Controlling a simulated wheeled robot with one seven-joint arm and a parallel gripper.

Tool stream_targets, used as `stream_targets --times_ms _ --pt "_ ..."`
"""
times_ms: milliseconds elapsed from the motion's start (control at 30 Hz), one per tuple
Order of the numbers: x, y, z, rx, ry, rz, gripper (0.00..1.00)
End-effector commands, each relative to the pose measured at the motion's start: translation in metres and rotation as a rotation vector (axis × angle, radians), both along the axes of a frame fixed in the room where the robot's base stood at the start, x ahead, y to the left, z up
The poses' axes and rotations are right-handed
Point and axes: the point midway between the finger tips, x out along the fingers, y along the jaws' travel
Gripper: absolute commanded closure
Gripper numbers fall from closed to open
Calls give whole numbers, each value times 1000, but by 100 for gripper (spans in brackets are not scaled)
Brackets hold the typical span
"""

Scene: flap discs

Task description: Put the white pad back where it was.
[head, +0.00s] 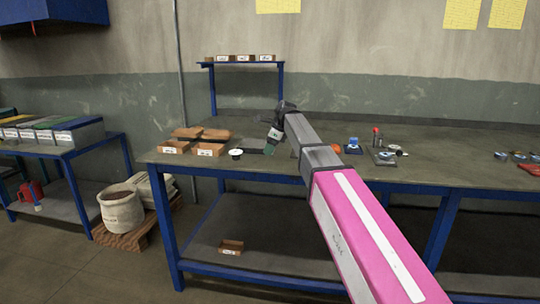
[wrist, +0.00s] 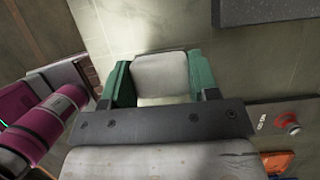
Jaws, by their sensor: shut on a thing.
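The white pad (wrist: 160,75) is a pale block with rounded edges, held between the two green fingers of my gripper (wrist: 160,82) in the wrist view. The fingers press on its left and right sides. In the head view my gripper (head: 269,148) points down over the left part of the long workbench (head: 330,172). I cannot make out the pad there, and cannot tell its exact height above the bench top.
Open cardboard boxes (head: 208,149) and a small round white-topped item (head: 236,153) lie left of my gripper. A dark grey slab (wrist: 265,10) and a red button (wrist: 289,119) show in the wrist view. A small raised shelf (head: 240,64) stands behind.

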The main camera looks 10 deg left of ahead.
Motion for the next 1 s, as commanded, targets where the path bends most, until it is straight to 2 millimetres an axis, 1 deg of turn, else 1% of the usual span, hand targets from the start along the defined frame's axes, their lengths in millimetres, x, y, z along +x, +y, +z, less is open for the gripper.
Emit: stream_targets --times_ms 33,100,200,567,600,667,1000 --pt "-1 0 -8 -1 2 1 68" --pt "-1 0 -18 -1 2 1 68" --pt "-1 0 -28 0 1 1 68" --pt "-1 0 -31 0 0 1 68" --pt "-1 0 -31 0 0 1 39" --pt "0 0 -31 0 0 1 20" --pt "0 0 -29 0 0 0 20"
